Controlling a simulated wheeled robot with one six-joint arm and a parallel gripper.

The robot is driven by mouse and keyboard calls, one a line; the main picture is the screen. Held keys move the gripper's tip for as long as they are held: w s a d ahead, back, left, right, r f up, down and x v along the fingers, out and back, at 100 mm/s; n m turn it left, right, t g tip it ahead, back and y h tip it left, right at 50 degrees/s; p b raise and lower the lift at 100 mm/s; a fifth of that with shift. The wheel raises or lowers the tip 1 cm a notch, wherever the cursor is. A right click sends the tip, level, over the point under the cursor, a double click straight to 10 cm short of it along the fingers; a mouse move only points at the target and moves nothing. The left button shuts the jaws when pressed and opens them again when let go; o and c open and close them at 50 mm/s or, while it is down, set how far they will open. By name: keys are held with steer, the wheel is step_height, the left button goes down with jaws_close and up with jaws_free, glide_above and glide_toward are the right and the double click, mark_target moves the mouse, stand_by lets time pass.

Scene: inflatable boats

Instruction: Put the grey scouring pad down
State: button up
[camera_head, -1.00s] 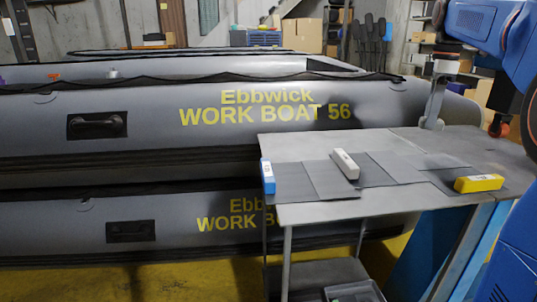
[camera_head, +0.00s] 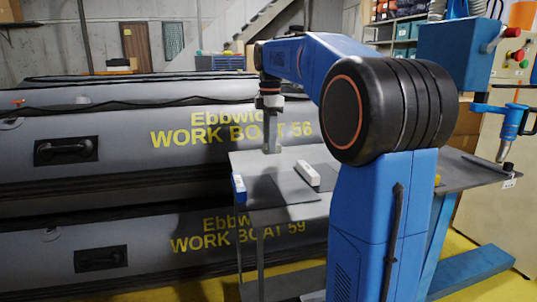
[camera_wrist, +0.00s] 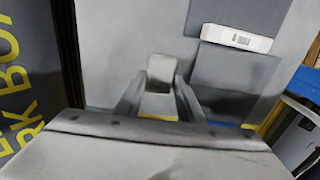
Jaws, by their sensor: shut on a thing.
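My gripper (camera_head: 271,140) hangs pointing down over the back left part of the grey table (camera_head: 250,158). In the wrist view its two fingers (camera_wrist: 158,98) are closed on the grey scouring pad (camera_wrist: 161,70), which stands out beyond the fingertips. Below the pad, in the wrist view, is bare grey tabletop; I cannot tell the exact gap. A pale grey block with a label (camera_head: 308,174) lies on dark mats to the right of my gripper, and it also shows in the wrist view (camera_wrist: 232,38).
A yellow block (camera_head: 437,180) shows partly behind my arm. Dark mats (camera_head: 281,190) cover the table's front middle. Stacked grey inflatable boats (camera_head: 120,195) stand close along the table's left and back.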

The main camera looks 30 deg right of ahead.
steer(key=shift+d+f, duration=0.1)
steer(key=shift+f, duration=1.95)
steer(key=shift+f, duration=0.15)
steer(key=o, duration=1)
step_height(320, 180, up, 12)
steer(key=shift+r, duration=0.15)
